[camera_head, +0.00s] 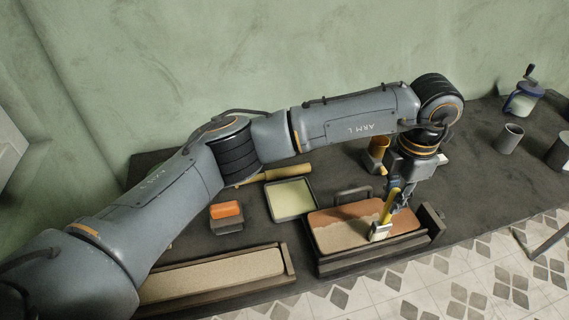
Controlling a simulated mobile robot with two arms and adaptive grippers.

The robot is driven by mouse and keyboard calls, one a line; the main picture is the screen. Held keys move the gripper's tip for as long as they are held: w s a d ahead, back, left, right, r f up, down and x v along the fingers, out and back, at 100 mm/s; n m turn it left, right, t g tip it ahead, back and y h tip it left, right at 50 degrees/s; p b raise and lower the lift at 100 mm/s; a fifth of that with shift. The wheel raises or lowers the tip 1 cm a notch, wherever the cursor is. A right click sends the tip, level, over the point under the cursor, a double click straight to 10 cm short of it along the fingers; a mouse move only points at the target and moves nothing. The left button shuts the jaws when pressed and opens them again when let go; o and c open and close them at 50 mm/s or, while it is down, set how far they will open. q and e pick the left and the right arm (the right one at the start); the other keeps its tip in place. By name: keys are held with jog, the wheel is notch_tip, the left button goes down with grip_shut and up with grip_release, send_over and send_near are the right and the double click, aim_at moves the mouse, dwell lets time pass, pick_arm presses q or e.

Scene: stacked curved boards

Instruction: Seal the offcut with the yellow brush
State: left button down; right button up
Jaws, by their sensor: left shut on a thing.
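My left gripper (402,197) is shut on the yellow brush (388,208), at the right of the head view. The brush is tilted, handle up, with its pale head (379,232) down at a short brown board (340,236), apparently the offcut. I cannot tell whether the bristles touch it. This board lies in a dark wooden holder (375,262) and shows lighter and darker brown areas. The gripper covers part of its right side. My right gripper is not in view.
A shallow tray with pale yellow content (291,200) and an orange block on a grey base (227,212) stand left of the holder. A long pale board (215,272) lies front left.

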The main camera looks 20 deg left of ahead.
pick_arm(q)
jog(key=shift+w+d+b, duration=0.3)
jog(key=shift+d, duration=0.15)
jog(key=shift+w+d, duration=0.6)
jog(key=shift+d, duration=0.25)
jog(key=shift+w+a, duration=0.1)
jog(key=shift+w+a+b, duration=0.3)
jog(key=shift+w+a, duration=0.05)
jog(key=shift+w, duration=0.2)
